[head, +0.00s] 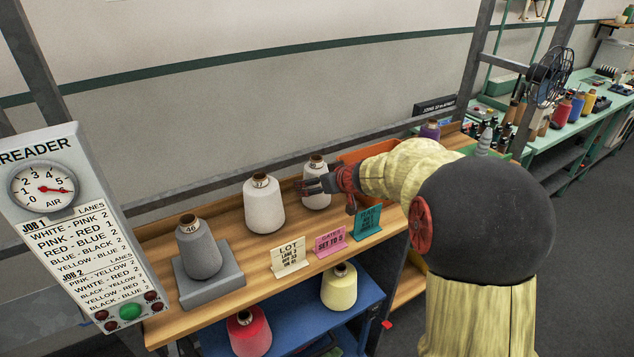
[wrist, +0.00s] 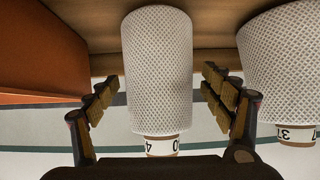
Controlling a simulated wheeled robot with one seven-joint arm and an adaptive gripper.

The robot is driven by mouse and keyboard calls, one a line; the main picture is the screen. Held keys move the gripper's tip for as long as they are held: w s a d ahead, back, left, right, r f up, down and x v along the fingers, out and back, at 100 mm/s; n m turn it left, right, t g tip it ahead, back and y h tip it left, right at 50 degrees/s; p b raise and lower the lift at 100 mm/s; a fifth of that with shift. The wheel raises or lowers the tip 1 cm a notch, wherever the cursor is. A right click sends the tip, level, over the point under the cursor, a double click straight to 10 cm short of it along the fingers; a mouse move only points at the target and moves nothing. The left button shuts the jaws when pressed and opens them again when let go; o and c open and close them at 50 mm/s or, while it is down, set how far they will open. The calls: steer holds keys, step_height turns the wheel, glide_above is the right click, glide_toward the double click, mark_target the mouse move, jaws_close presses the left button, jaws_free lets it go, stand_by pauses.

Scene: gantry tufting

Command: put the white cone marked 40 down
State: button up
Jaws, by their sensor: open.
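The white cone marked 40 (head: 316,197) stands upright on the wooden shelf top (head: 222,252), towards its back. In the wrist view the same cone (wrist: 158,65) appears upside down, its number on the tube end. My gripper (head: 312,185) is at the cone, reaching in from the right. In the wrist view my gripper (wrist: 158,92) is open, one finger on each side of the cone. A gap shows between each finger and the cone.
A second white cone (head: 264,206), marked 37, stands close to the left; it nears one finger in the wrist view (wrist: 285,65). An orange bin (head: 362,154) is behind my gripper. Three signs line the front edge. A grey cone (head: 197,249) sits on a grey stand (head: 211,283).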

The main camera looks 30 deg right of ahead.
steer(key=shift+r, duration=0.25)
steer(key=a+p+v, duration=0.1)
steer(key=p+v, duration=0.1)
steer(key=v, duration=1)
steer(key=s+a+r+n+g+y, duration=0.1)
steer(key=s+a, duration=0.4)
steer(key=a, duration=0.3)
steer(key=s+a+r+g+y, duration=0.1)
steer(key=s+a+g, duration=0.1)
steer(key=s+a, duration=0.5)
steer(key=s+a+f+g+h, duration=0.1)
steer(key=s, duration=0.7)
steer(key=s+a+f+m+g+h, duration=0.1)
steer(key=s+a, duration=0.1)
steer(key=s, duration=0.6)
steer(key=shift+a+f+m+h, duration=0.3)
steer(key=shift+c, duration=1.1)
